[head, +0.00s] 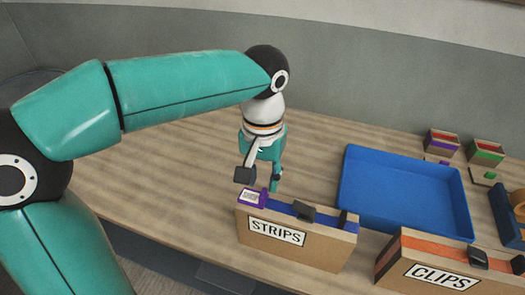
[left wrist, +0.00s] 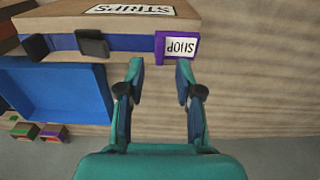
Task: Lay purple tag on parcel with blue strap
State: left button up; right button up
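The parcel marked STRIPS (head: 297,245) is a brown box with a blue strap (head: 280,207) along its top and a dark buckle-like block on it. The purple tag (head: 252,197) with a white label lies on the left end of its top, in line with the strap. My right gripper is not in view.
A blue tray (head: 350,205) stands behind the parcel to the right, and appears empty. A parcel marked CLIPS (head: 415,272) with an orange strap stands at front right. Small purple and green boxes (head: 440,142) (head: 486,152) stand at the back right. The table left of the gripper is clear.

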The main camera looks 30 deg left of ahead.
aim_at(263, 194)
pick_arm(q)
notch_tip(263, 194, up, 8)
jog(key=shift+f+p, duration=0.25)
jog(key=shift+p, duration=0.05)
dwell(0.4)
